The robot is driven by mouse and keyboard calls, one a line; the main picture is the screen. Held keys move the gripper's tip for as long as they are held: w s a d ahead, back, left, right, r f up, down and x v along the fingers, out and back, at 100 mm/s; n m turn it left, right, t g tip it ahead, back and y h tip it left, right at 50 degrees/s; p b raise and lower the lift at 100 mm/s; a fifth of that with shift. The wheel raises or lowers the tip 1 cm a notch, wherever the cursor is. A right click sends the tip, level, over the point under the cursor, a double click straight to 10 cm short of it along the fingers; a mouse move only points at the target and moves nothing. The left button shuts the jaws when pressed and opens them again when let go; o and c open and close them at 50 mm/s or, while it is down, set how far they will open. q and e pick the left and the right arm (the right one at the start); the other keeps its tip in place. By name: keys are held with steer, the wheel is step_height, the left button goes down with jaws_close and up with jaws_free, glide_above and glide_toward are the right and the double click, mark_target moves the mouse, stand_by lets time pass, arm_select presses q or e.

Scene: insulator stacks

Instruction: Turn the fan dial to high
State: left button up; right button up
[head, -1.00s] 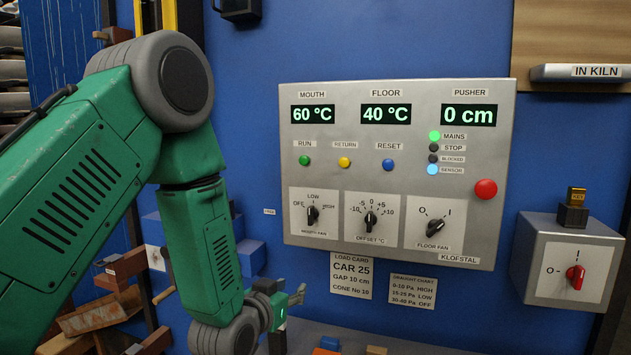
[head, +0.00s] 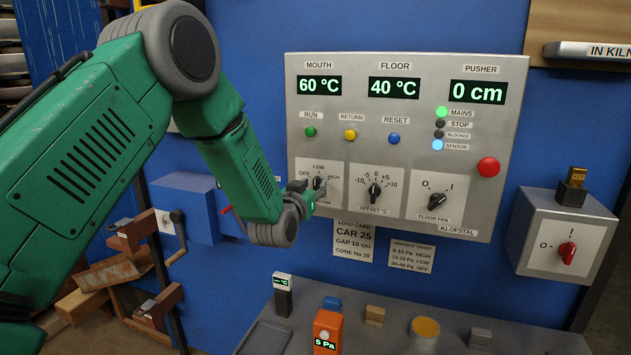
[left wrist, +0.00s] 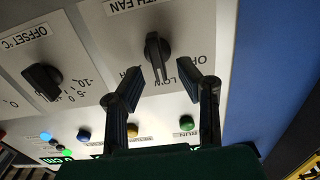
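The mouth fan dial (head: 318,183) is a black knob marked OFF, LOW and HIGH at the panel's lower left. My left gripper (head: 306,194) is in front of it and partly covers it and its label. In the left wrist view, which is upside down, the dial (left wrist: 157,56) has its pointer near LOW. My left gripper (left wrist: 172,76) is open there, one finger on each side of the dial's pointer end, with gaps showing; I cannot tell how far the tips are from the panel. My right gripper is not in view.
The offset dial (head: 375,192) and floor fan dial (head: 433,205) sit to the right on the same grey panel (head: 480,120). RUN, RETURN and RESET buttons are above, with a red button (head: 488,167) to the right. A bench (head: 390,345) with small blocks is below.

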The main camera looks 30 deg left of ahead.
arm_select(q)
steer(key=shift+w+a, duration=0.2)
steer(key=shift+w, duration=0.5)
steer(key=shift+d, duration=0.25)
jaws_close()
steer(key=shift+a, duration=0.1)
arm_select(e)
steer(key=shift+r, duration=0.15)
arm_select(q)
steer(key=shift+a+f, duration=0.1)
steer(key=shift+a, duration=0.05)
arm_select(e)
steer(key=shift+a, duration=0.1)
